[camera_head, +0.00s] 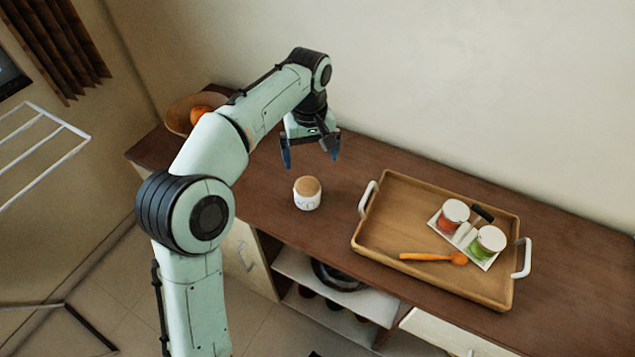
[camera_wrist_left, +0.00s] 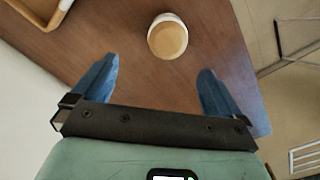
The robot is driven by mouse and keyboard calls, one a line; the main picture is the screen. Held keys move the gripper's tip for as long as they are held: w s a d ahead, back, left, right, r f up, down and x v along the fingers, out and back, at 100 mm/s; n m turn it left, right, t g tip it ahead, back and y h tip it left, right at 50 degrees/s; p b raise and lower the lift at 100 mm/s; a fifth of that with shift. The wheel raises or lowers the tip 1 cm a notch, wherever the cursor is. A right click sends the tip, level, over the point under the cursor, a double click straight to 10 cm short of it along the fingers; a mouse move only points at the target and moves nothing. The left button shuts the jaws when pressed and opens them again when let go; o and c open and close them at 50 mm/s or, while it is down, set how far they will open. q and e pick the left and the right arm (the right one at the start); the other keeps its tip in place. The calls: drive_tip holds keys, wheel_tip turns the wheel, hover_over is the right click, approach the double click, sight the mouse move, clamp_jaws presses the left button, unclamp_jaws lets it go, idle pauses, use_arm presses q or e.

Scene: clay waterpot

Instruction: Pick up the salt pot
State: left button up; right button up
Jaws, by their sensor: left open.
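The salt pot (camera_head: 307,194), a small white pot with a tan lid and faint dark marks on its side, stands upright on the brown cabinet top (camera_head: 262,207). My left gripper (camera_head: 310,158) is open and empty above the cabinet top, behind the pot and apart from it. In the left wrist view the pot's lid (camera_wrist_left: 168,39) lies ahead of the spread blue fingertips (camera_wrist_left: 158,78), roughly midway between them sideways. My right gripper is in neither view.
A wooden tray (camera_head: 378,238) with white handles stands right of the pot, holding two lidded jars on a white dish and an orange spoon (camera_head: 432,257). A bowl (camera_head: 177,113) with orange fruit sits at the back left. The wall runs behind. Bare top surrounds the pot.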

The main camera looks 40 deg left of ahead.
sight(307, 184)
use_arm(q)
drive_tip(key=f, duration=0.2)
drive_tip(key=f+b, duration=0.1)
drive_tip(key=f, duration=0.3)
drive_tip(key=shift+s+f, duration=0.25)
drive_tip(key=shift+s, duration=0.1)
drive_tip(key=f, duration=0.1)
drive_tip(key=f+b, duration=0.1)
drive_tip(key=f, duration=0.3)
drive_tip(key=shift+s+a+f+b, duration=0.2)
drive_tip(key=shift+s+b, duration=0.1)
drive_tip(key=shift+s, duration=0.1)
drive_tip(key=shift+f, duration=0.35)
drive_tip(key=shift+d, duration=0.1)
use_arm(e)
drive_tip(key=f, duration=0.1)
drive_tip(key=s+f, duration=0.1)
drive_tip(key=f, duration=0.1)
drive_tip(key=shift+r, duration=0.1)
use_arm(q)
drive_tip(key=shift+w, duration=0.1)
drive_tip(key=c, duration=1.3)
drive_tip(key=shift+r, duration=0.1)
